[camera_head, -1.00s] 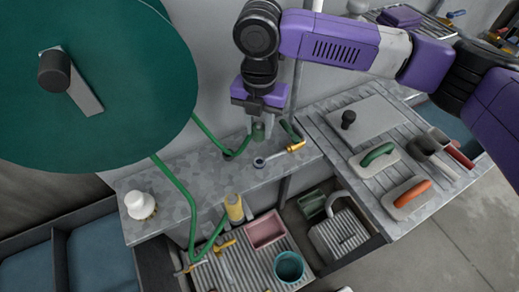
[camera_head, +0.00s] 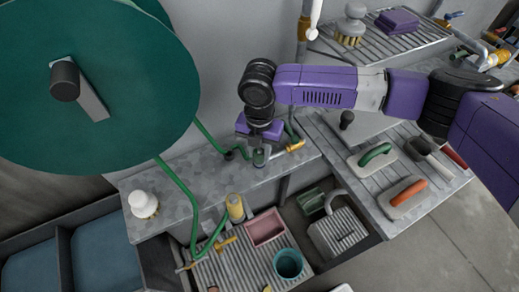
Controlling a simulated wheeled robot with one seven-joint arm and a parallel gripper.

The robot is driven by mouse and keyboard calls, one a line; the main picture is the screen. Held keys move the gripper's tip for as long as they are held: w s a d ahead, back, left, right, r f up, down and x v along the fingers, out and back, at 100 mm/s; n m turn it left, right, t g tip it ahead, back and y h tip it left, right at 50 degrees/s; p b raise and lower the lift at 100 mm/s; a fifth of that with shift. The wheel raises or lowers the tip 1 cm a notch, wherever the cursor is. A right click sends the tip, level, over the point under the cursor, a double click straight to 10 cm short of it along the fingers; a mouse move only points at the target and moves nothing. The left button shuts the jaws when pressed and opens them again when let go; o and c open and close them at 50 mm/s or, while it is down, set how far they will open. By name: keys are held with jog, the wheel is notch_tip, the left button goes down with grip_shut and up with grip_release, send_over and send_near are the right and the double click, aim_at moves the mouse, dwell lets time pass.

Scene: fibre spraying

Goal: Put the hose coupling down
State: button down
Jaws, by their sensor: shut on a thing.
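The hose coupling (camera_head: 259,157) is a small green-grey cylinder, partly hidden by the fingers. My gripper (camera_head: 260,152) points down and is shut on it, low over the grey speckled ledge (camera_head: 215,172). I cannot tell whether the coupling touches the ledge. A brass-coloured fitting (camera_head: 295,146) lies just right of the gripper, and its grey ring end is now hidden behind the gripper and coupling. A green hose (camera_head: 178,190) hangs from the large green reel (camera_head: 130,60) at the left.
A white round-topped brush (camera_head: 143,204) stands on the ledge's left end. A yellow cylinder (camera_head: 235,207), a pink tray (camera_head: 265,228) and a teal cup (camera_head: 288,264) are at the lower ribbed tray. Trowels with green (camera_head: 376,155) and orange (camera_head: 408,192) handles lie right. The ledge's left middle is clear.

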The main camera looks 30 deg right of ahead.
jog(key=shift+f, duration=0.2)
jog(key=c, duration=1.1)
grip_release()
jog(key=shift+b, duration=0.3)
